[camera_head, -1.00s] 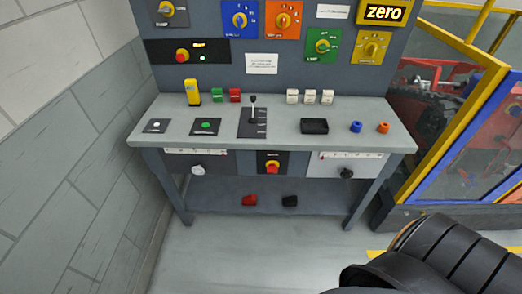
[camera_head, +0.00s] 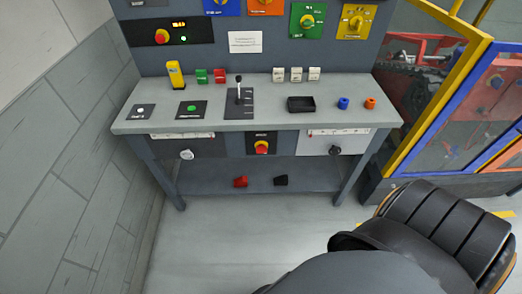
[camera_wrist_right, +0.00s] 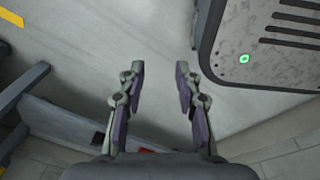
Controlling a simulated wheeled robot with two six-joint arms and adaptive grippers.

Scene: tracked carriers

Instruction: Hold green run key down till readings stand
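The green run key (camera_head: 191,108) is a round green button on a dark plate on the bench top, left of a black lever (camera_head: 239,90). Nothing touches it. A panel with a red knob and small lit readings (camera_head: 177,24) is on the backboard; the readings are too small to make out. In the right wrist view my right gripper (camera_wrist_right: 161,72) is open and empty, with bare floor between its fingers. My left gripper is not in view. My own dark arm covers the lower right of the head view.
The grey bench (camera_head: 270,126) also holds a white button (camera_head: 141,110), a yellow device (camera_head: 175,74), a black tray (camera_head: 300,104), and blue (camera_head: 343,103) and orange (camera_head: 370,103) rings. A yellow-framed enclosure (camera_head: 440,95) stands right. Floor before the bench is clear.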

